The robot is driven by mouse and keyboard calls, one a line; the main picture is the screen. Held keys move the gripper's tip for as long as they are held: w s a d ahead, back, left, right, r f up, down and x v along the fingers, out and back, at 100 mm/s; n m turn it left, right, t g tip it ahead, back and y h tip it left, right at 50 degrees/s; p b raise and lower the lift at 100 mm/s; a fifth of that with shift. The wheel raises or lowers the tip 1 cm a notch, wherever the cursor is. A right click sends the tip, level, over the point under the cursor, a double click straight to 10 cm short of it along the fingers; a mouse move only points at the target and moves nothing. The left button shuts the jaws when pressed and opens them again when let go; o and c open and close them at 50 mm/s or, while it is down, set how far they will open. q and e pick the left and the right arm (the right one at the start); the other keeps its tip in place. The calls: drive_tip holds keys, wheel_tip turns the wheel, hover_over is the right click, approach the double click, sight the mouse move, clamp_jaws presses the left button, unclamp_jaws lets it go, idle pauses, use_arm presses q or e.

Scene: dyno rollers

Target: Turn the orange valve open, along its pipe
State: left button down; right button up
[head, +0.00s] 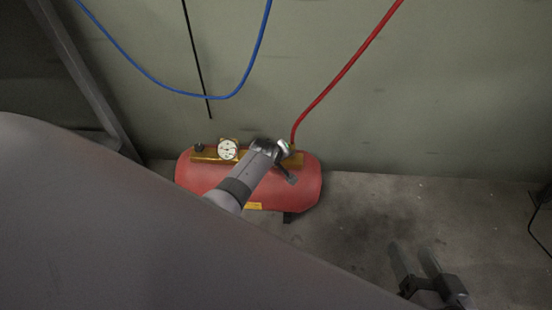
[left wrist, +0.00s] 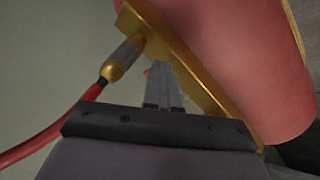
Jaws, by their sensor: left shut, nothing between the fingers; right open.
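The red tank (head: 305,185) lies on the floor by the wall, with a gold manifold bar (head: 208,158) along its top. In the left wrist view the bar (left wrist: 205,95) and the tank (left wrist: 240,50) fill the upper right. My left gripper (head: 284,153) is at the bar's right end. In the left wrist view its fingers (left wrist: 162,80) are shut and empty, close to the bar. A small orange-red bit (left wrist: 147,72) shows beside the fingertips; I cannot tell whether it is the valve handle. The fingers and arm hide the rest. My right gripper (head: 415,262) is open and empty over the floor.
A red hose (head: 345,70) runs down to the bar's right end; its gold fitting (left wrist: 125,58) is beside my left fingers. A round white gauge (head: 228,149) stands on the bar. A blue hose (head: 165,85) hangs above.

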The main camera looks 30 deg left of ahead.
use_arm(q)
drive_tip(key=shift+w, duration=0.2)
drive_tip(key=shift+r, duration=0.1)
use_arm(e)
drive_tip(key=shift+a+r, duration=0.1)
drive_tip(key=shift+r, duration=0.1)
use_arm(q)
drive_tip(key=shift+w+r, duration=0.15)
drive_tip(key=shift+w, duration=0.05)
use_arm(e)
drive_tip(key=shift+f, duration=0.1)
use_arm(q)
drive_tip(key=shift+s+d, duration=0.1)
drive_tip(key=shift+s, duration=0.05)
